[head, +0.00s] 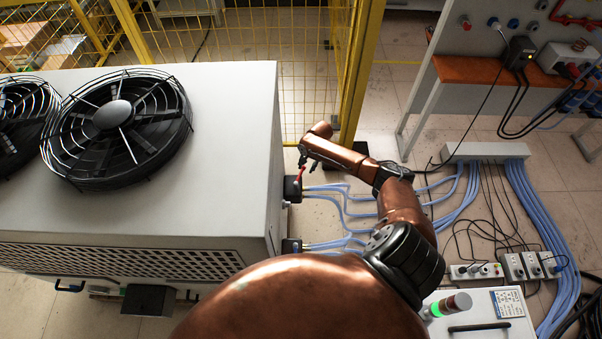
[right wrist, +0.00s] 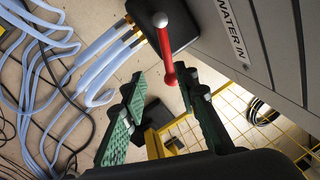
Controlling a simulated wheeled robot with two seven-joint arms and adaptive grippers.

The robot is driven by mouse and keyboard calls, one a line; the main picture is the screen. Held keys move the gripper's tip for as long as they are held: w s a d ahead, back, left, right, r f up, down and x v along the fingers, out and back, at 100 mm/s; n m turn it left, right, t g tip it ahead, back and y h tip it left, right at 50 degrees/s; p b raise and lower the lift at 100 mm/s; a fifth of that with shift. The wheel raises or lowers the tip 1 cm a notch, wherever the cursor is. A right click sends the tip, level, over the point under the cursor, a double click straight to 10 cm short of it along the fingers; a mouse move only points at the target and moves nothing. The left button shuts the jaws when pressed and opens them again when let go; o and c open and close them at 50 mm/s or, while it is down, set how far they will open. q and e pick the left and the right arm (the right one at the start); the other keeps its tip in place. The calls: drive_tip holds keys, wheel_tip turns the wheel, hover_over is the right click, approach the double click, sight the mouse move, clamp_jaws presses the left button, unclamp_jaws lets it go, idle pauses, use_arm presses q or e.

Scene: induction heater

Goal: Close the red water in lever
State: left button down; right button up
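The red water in lever (right wrist: 167,55) hangs from a black valve block (right wrist: 163,22) beside the "WATER IN" label (right wrist: 238,32) in the right wrist view. In the head view the lever (head: 300,174) is a small red piece at the right side of the grey heater unit. My right gripper (right wrist: 164,84) is open, with its green-padded fingers on either side of the lever's free end. Whether a finger touches the lever cannot be told. In the head view my right gripper (head: 303,160) is small, beside the valve. My left gripper is not in view.
The grey heater unit (head: 228,110) with black fans stands at left. Blue hoses (head: 345,197) run from its side to a manifold box (head: 485,151). A second black valve block (head: 291,246) sits nearer. A yellow fence (head: 357,75) stands behind.

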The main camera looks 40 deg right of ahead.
sight(301, 173)
drive_tip(key=shift+m, duration=0.3)
drive_tip(key=b+x, duration=0.1)
drive_tip(key=x, duration=0.2)
drive_tip(key=w+b+x, duration=0.1)
drive_tip(key=x, duration=0.2)
drive_tip(key=shift+w+a+r, duration=0.1)
drive_tip(key=shift+a+r, duration=0.05)
drive_tip(key=shift+a, duration=0.1)
drive_tip(key=shift+c, duration=0.6)
clamp_jaws()
